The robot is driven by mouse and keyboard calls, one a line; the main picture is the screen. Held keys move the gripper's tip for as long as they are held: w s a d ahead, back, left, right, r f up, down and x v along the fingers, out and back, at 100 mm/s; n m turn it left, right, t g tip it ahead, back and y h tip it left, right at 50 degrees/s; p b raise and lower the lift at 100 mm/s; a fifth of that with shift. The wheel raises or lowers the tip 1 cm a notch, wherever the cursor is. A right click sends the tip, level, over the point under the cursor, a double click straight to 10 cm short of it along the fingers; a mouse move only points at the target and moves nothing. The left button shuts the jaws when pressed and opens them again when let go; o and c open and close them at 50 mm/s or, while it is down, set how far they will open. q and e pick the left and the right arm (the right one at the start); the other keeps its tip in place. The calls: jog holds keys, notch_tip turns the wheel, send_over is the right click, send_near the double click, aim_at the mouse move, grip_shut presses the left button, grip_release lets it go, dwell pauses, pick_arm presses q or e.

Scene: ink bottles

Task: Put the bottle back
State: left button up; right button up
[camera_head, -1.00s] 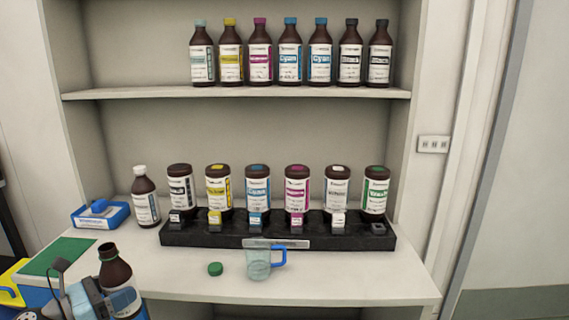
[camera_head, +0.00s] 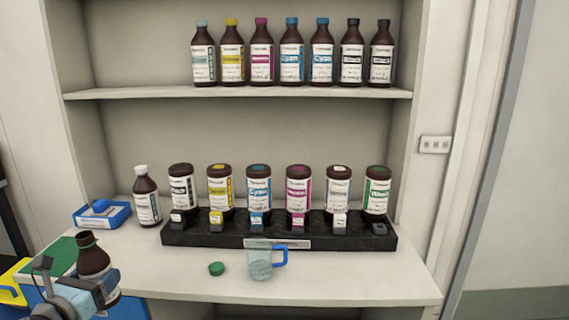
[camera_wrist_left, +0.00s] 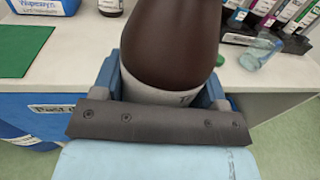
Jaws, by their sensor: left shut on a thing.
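My left gripper (camera_head: 98,293) is shut on a brown bottle (camera_head: 92,258) at the lower left of the head view. The bottle is uncapped as far as I can see, and tilts slightly, at the counter's front left. In the left wrist view the bottle (camera_wrist_left: 172,45) fills the middle, between the blue-grey fingers (camera_wrist_left: 165,92). A green cap (camera_head: 216,268) lies on the counter (camera_head: 190,285), left of a clear measuring cup (camera_head: 259,262) with a blue handle. My right gripper is not in view.
A black rack (camera_head: 225,236) holds several inverted bottles along the counter. A white-capped bottle (camera_head: 147,203) stands left of it, beside a blue tray (camera_head: 103,221). The upper shelf (camera_head: 130,93) carries several bottles, with bare room at its left. A green mat (camera_head: 62,256) lies at the left.

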pick_arm(q)
jog(key=shift+s+a+f+n+y, duration=0.2)
jog(key=shift+a+f+n+y, duration=0.35)
jog(key=shift+a+y, duration=0.25)
jog(key=shift+s+a+f+n+y, duration=0.2)
jog(key=shift+a+f+n+y, duration=0.35)
jog(key=shift+y, duration=0.35)
jog(key=d+f, duration=0.3)
jog(key=d, duration=1.6)
jog(key=s+r+p, duration=0.5)
jog(key=r+p, duration=0.6)
jog(key=p, duration=0.2)
jog(key=s+r+p, duration=0.5)
jog(key=r+p, duration=0.7)
jog(key=p, duration=0.2)
jog(key=shift+r+h, duration=0.25)
jog(key=shift+h, duration=0.05)
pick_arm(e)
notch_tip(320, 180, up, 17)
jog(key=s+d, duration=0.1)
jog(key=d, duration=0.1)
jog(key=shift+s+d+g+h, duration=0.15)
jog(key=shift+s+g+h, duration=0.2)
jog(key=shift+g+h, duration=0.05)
pick_arm(q)
jog(key=shift+a, duration=0.2)
